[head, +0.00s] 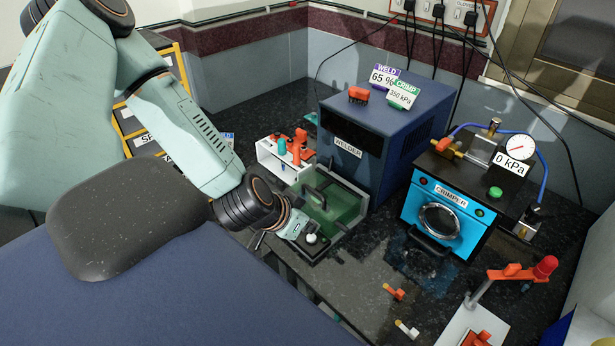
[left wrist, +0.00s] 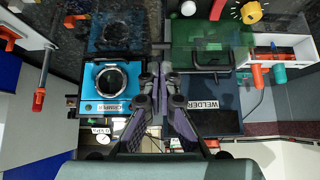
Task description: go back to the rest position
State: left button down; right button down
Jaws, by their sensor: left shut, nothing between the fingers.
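My left arm comes in from the upper left of the head view. My left gripper (head: 304,231) hangs in front of the green-walled tray beside the welder. In the left wrist view the fingers of my left gripper (left wrist: 160,78) are together and empty, seen against the gap between crimper and welder. My right gripper is not in view.
The blue welder (head: 350,160) stands behind the green tray (head: 361,203). The light-blue crimper (head: 466,232) stands to its right, its gauge (head: 519,147) reading 0 kPa. A white rack (head: 267,160) is at the tray's left. A red-handled press (head: 545,268) stands front right.

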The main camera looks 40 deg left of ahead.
pick_arm(q)
jog(key=shift+s, duration=0.2)
jog(key=s+d+f+g+b, duration=0.4)
jog(key=s+f+b, duration=0.5)
jog(key=f, duration=0.5)
jog(key=s+d+f+n+g+b, duration=0.1)
jog(key=s+d+f+g+b, duration=0.2)
jog(key=s+d+f+b, duration=0.2)
jog(key=s+f+b, duration=0.3)
jog(key=s+f, duration=0.4)
jog(key=f, duration=0.2)
jog(key=shift+d+n+g+y+b, duration=0.15)
jog(key=shift+n+g+y+b, duration=0.15)
jog(key=shift+g+b, duration=0.1)
